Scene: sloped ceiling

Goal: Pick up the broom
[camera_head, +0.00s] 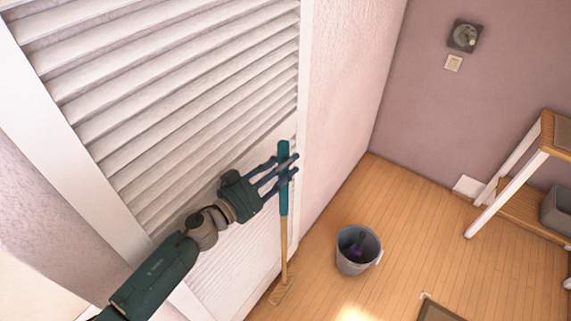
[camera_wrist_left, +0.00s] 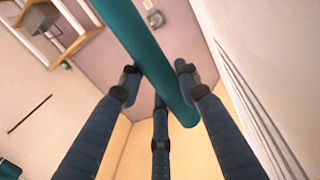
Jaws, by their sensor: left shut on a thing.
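The broom (camera_head: 284,215) stands nearly upright beside the white louvred door, with a teal upper handle, a wooden lower shaft and its head low at the floor. My left gripper (camera_head: 285,172) comes in from the left and is shut on the teal part of the handle near its top. In the left wrist view the teal handle of the broom (camera_wrist_left: 150,55) runs between the blue fingers of my left gripper (camera_wrist_left: 158,90). I cannot tell whether the broom head touches the floor. My right gripper is not in view.
A grey bucket (camera_head: 356,262) with something purple inside stands on the wooden floor right of the broom. The louvred door (camera_head: 180,90) is close behind the gripper. A white-legged table (camera_head: 505,180) stands at the right. Floor between bucket and table is clear.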

